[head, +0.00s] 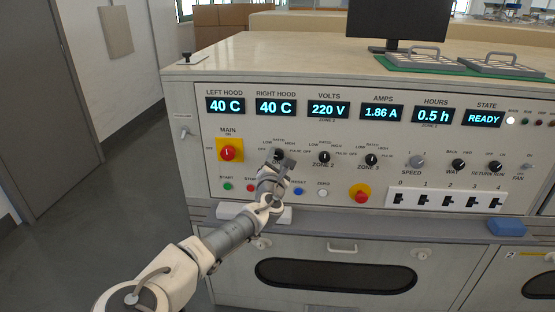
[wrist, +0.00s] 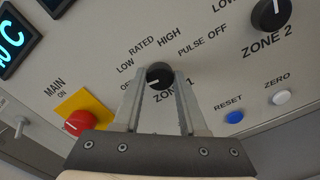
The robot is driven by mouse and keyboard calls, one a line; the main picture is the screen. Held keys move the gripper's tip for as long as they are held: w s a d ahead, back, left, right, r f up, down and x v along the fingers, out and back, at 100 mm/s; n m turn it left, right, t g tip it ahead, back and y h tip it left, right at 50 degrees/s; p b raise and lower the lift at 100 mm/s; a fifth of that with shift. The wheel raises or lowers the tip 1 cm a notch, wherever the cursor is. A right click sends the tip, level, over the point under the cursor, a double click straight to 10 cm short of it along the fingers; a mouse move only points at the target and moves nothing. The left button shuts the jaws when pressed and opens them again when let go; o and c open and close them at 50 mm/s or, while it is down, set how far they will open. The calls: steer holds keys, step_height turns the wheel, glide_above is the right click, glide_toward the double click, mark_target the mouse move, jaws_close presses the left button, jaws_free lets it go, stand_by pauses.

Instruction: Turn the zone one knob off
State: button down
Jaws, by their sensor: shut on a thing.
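The zone one knob (wrist: 159,75) is black with a white pointer mark. In the wrist view it sits between the two fingertips of my gripper (wrist: 160,84). The fingers are shut on its sides. Its white mark points to the left, roughly toward the partly covered OFF label; the exact setting is hard to read. LOW, RATED, HIGH and PULSE OFF are printed around it. In the head view my gripper (head: 284,163) reaches the panel and hides part of the zone one knob (head: 278,152).
The zone 2 knob (wrist: 270,15) is to the right. The red main switch (wrist: 86,123) on its yellow plate is to the left. The blue reset button (wrist: 234,117) and white zero button (wrist: 282,97) are nearby. A red emergency button (head: 361,195) sits lower right.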

steer(key=shift+c, duration=2.2)
jaws_free()
steer(key=shift+s, duration=0.1)
steer(key=s+p, duration=0.2)
steer(key=s, duration=1.5)
steer(key=shift+s+a, duration=0.15)
steer(key=shift+a, duration=0.15)
